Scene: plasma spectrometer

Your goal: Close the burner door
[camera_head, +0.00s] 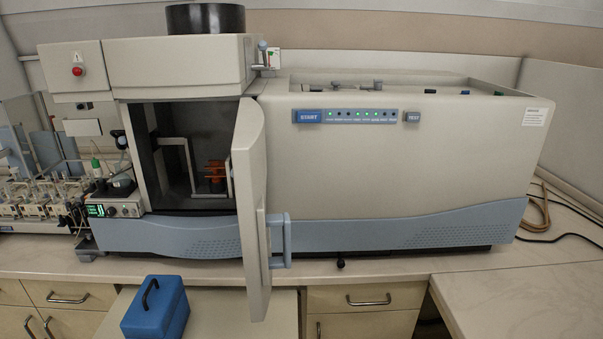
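The burner door (249,200) of the large grey spectrometer (400,160) stands open, swung out toward me over the front edge of the counter. A light blue handle (281,241) sits on the door's right side, low down. The burner compartment (190,155) is open to its left, dark inside, with a white frame and an orange-brown part showing. The door hides the right edge of the compartment. Neither of my grippers shows in the head view.
A blue box with a black handle (156,308) stands on a lower surface in front of the spectrometer. A tray of small parts (40,202) and tubing is at the left. The counter (400,266) front right of the door is mostly clear. Black cables (562,238) lie at the right.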

